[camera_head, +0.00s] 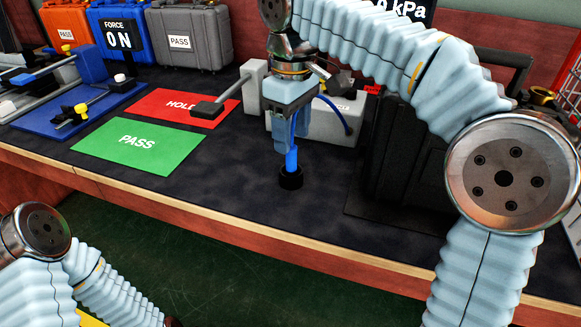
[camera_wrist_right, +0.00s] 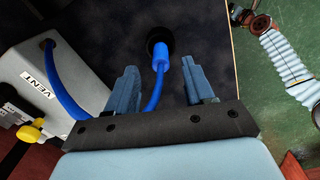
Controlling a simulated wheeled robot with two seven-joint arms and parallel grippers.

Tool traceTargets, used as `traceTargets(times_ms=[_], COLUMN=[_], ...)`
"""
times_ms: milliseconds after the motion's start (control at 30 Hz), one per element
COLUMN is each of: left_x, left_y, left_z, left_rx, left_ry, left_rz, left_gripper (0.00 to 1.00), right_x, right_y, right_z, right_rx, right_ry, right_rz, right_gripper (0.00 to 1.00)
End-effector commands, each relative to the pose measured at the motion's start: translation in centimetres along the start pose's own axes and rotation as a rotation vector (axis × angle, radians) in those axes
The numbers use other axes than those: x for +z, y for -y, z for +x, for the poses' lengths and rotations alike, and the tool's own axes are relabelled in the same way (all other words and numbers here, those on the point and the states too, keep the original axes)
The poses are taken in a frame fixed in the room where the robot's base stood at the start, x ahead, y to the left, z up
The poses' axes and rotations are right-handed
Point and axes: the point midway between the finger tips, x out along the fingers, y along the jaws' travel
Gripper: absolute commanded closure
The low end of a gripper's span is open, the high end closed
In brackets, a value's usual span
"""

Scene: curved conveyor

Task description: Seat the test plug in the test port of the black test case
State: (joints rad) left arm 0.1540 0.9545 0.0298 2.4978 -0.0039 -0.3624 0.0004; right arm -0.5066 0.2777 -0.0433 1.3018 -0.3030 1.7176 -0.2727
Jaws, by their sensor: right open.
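The blue test plug (camera_head: 291,160) stands upright in a round black holder (camera_head: 291,178) on the dark bench mat. In the right wrist view the plug (camera_wrist_right: 161,58) shows between and beyond the fingertips, with its blue hose running back to the left. My right gripper (camera_head: 290,128) is open, pointing down above the plug, with its fingers on either side and apart from it. The black test case (camera_head: 400,150) stands to the right, partly behind my right arm; its test port cannot be made out. My left arm shows at lower left, its gripper out of view.
A grey box (camera_head: 335,122) marked VENT in the right wrist view (camera_wrist_right: 45,85) stands just behind the plug. A green PASS mat (camera_head: 140,160) and red HOLD mat (camera_head: 165,103) lie left. Cases line the back. The bench front edge (camera_head: 230,216) is close to the holder.

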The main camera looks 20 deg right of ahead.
Motion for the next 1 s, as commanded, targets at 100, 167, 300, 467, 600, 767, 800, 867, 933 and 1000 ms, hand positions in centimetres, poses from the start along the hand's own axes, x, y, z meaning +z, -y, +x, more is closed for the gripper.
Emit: traceTargets(times_ms=[100, 167, 300, 467, 600, 767, 800, 867, 933, 1000], left_x=[0.0, 0.0, 0.0, 0.0, 0.0, 0.0, 0.0, 0.0, 0.0, 0.0], left_y=[0.1, 0.2, 0.4, 0.6, 0.6, 0.6, 0.6, 0.6, 0.6, 0.6], left_z=[0.3, 0.4, 0.9, 1.3, 1.2, 1.2, 1.2, 1.2, 1.2, 1.2], left_rx=[0.0, -0.001, -0.001, -0.002, -0.002, -0.002, -0.002, -0.002, -0.002, -0.002], left_ry=[-0.001, -0.001, -0.001, -0.002, -0.002, -0.002, -0.002, -0.002, -0.002, -0.002], left_rz=[-0.001, -0.001, -0.001, -0.002, -0.002, -0.002, -0.002, -0.002, -0.002, -0.002], left_gripper=[0.57, 0.57, 0.57, 0.57, 0.57, 0.57, 0.57, 0.57, 0.57, 0.57], right_x=[0.1, 0.1, 0.0, 0.0, 0.0, 0.0, 0.0, 0.0, 0.0, 0.0], right_y=[0.0, 0.0, 0.0, 0.0, 0.0, 0.0, 0.0, 0.0, 0.0, 0.0], right_z=[1.0, 1.5, 3.8, 5.9, 6.2, 6.2, 6.2, 6.2, 6.2, 6.2], right_rx=[0.0, 0.0, -0.001, -0.001, 0.0, 0.0, 0.0, 0.0, 0.0, 0.0], right_ry=[0.0, 0.001, 0.002, 0.001, -0.001, -0.001, -0.001, -0.001, -0.001, -0.001], right_rz=[0.001, 0.001, 0.0, 0.0, 0.001, 0.001, 0.001, 0.001, 0.0, 0.0], right_gripper=[0.48, 0.48, 0.48, 0.48, 0.48, 0.51, 0.57, 0.66, 0.77, 0.88])
